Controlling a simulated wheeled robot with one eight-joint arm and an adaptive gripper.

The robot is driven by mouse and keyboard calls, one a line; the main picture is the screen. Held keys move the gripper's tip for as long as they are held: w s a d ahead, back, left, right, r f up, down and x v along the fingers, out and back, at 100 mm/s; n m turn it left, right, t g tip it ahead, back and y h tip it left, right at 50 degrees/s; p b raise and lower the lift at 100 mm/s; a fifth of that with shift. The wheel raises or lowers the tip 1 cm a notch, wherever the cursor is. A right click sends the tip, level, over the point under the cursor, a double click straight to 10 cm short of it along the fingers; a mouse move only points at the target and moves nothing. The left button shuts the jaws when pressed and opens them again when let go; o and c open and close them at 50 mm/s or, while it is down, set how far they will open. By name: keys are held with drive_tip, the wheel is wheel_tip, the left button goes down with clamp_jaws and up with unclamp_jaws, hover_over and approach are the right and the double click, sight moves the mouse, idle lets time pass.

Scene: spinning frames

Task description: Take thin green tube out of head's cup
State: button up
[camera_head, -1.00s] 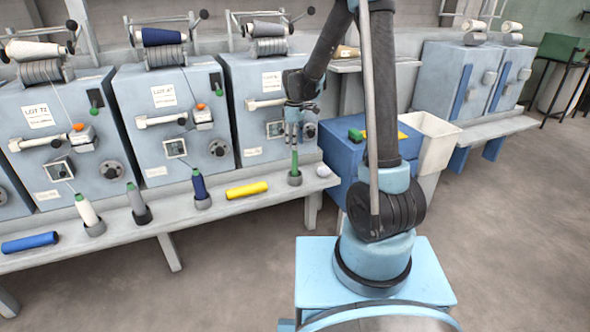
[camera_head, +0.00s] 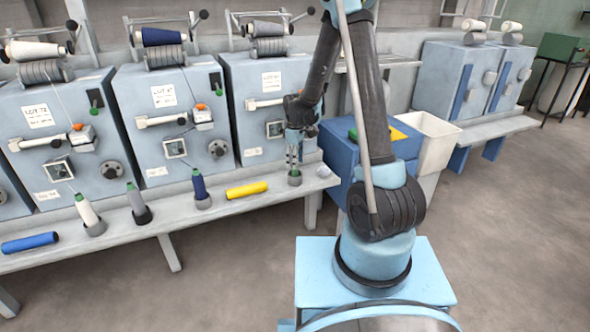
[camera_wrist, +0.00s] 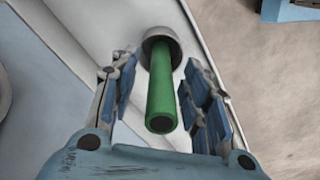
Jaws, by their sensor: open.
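The thin green tube (camera_wrist: 161,95) stands in a grey cup (camera_wrist: 160,36) on the bench, in front of the rightmost machine head. My gripper (camera_wrist: 160,112) is open, with one finger on each side of the tube in the wrist view. Gaps show between the tube and both fingers, so it is not gripped. In the head view my gripper (camera_head: 294,160) points down over the cup (camera_head: 294,178) and hides most of the tube.
Other cups on the bench (camera_head: 270,199) hold a dark blue tube (camera_head: 199,185), a grey tube (camera_head: 135,199) and a white tube (camera_head: 87,209). A yellow tube (camera_head: 247,190) and a blue tube (camera_head: 30,242) lie flat. A blue cabinet (camera_head: 340,150) and white bin (camera_head: 430,140) stand right.

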drive_tip(key=shift+c, duration=0.3)
drive_tip(key=c, duration=1)
drive_tip(key=shift+o, duration=0.2)
